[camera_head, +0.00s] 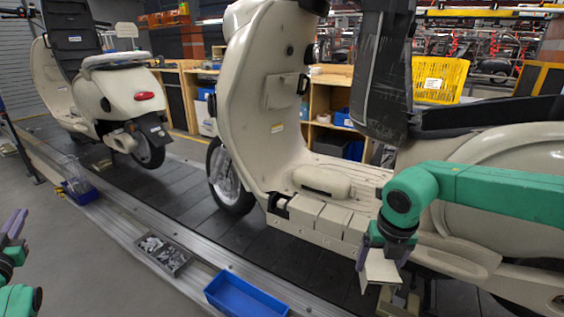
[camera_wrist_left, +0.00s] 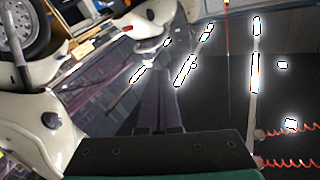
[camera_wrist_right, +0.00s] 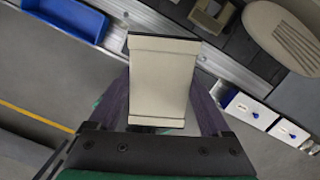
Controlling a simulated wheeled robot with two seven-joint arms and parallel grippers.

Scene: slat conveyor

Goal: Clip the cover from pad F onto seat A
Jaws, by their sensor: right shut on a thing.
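My right gripper (camera_head: 378,252) is shut on a cream cover (camera_head: 381,270), held in the air in front of the near scooter's side. In the right wrist view the cover (camera_wrist_right: 163,80) sits between the two purple fingers as a pale plate with a lip at each end. A row of cream blocks (camera_head: 303,211) runs along the scooter's lower edge, left of this gripper. White boxes with blue knobs (camera_wrist_right: 250,110) show in the right wrist view. No letters are readable, so I cannot tell seat A or pad F. My left gripper (camera_wrist_left: 160,105) is shut and empty, far from the scooter.
The near scooter (camera_head: 262,100) stands on the dark slat conveyor (camera_head: 190,200), with another scooter (camera_head: 110,90) behind at left. A blue bin (camera_head: 245,295) and a grey tray of small parts (camera_head: 163,253) sit along the conveyor's rail. Grey floor lies open at lower left.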

